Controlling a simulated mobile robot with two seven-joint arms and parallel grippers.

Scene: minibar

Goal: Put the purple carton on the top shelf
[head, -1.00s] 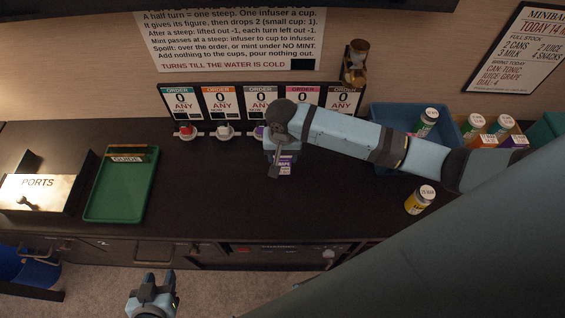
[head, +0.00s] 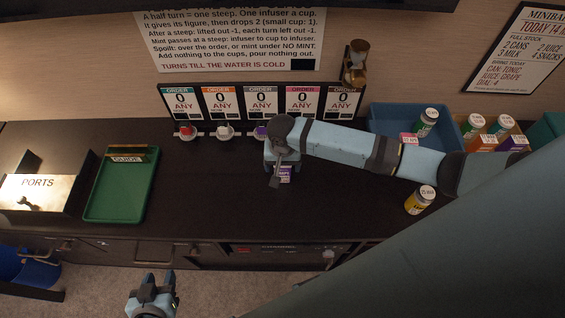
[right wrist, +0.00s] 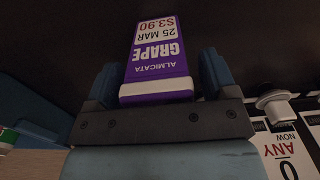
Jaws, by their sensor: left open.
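The purple grape carton (right wrist: 158,62) fills the space between the fingers of my right gripper (right wrist: 160,85) in the right wrist view. Its label faces the camera, upside down. In the head view the carton (head: 284,174) shows just below the right gripper (head: 277,160), over the middle of the dark counter; the hand hides its upper part. I cannot tell whether its base touches the counter. My left gripper (head: 153,284) is open and empty, low in front of the counter. The top shelf cannot be made out.
A green tray (head: 122,206) and a metal box marked PORTS (head: 42,193) stand at the left. A blue bin (head: 385,121), several bottles and cartons are at the right, and a yellow-labelled bottle (head: 419,200) stands nearer. Order cards (head: 262,101) line the back. The left-centre counter is clear.

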